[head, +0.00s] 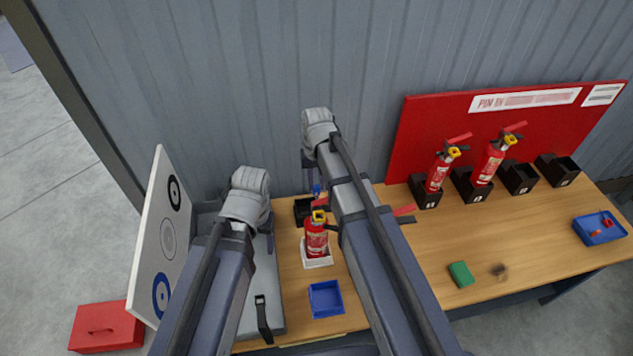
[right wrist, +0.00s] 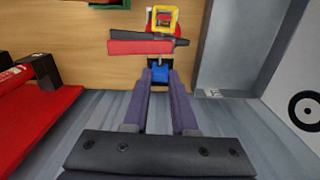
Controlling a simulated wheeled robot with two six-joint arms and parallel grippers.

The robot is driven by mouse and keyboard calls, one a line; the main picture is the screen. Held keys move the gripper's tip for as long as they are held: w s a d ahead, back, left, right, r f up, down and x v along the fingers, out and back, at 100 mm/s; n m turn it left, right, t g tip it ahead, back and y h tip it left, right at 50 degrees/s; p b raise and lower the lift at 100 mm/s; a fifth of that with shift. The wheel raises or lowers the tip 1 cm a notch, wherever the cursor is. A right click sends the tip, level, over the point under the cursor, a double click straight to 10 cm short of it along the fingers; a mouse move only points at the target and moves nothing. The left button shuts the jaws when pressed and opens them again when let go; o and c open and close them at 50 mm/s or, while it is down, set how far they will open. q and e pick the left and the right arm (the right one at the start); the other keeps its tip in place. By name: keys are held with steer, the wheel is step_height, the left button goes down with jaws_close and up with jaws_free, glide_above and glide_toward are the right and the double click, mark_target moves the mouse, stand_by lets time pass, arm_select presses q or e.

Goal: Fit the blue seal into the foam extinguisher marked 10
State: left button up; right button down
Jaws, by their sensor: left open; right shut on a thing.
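My right gripper (head: 316,187) is shut on the small blue seal (right wrist: 160,73), which sits between its fingertips (right wrist: 160,88) in the right wrist view. A red extinguisher (head: 316,240) with a yellow part on top stands upright in a white holder (head: 318,260); its number is not readable. The right gripper is just behind it, above table height. In the right wrist view the extinguisher's red and black levers (right wrist: 145,46) lie just beyond the seal; I cannot tell whether they touch. My left gripper (head: 268,226) is open, left of the extinguisher, its fingers mostly hidden by my wrist.
A black holder (head: 302,210) stands behind the extinguisher, an empty blue tray (head: 326,299) in front. Two extinguishers (head: 437,175) (head: 487,163) stand in black holders by the red board (head: 560,120). A green block (head: 461,274) and blue tray (head: 588,236) lie right. A target board (head: 165,235) stands left.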

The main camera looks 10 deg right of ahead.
steer(key=shift+f+b, duration=1.6)
steer(key=shift+f, duration=0.15)
steer(key=shift+f, duration=0.1)
stand_by(1.1)
steer(key=c, duration=0.6)
jaws_free()
steer(key=shift+c, duration=0.2)
step_height(320, 180, up, 8)
steer(key=p, duration=0.7)
steer(key=shift+p, duration=0.4)
steer(key=shift+f, duration=0.1)
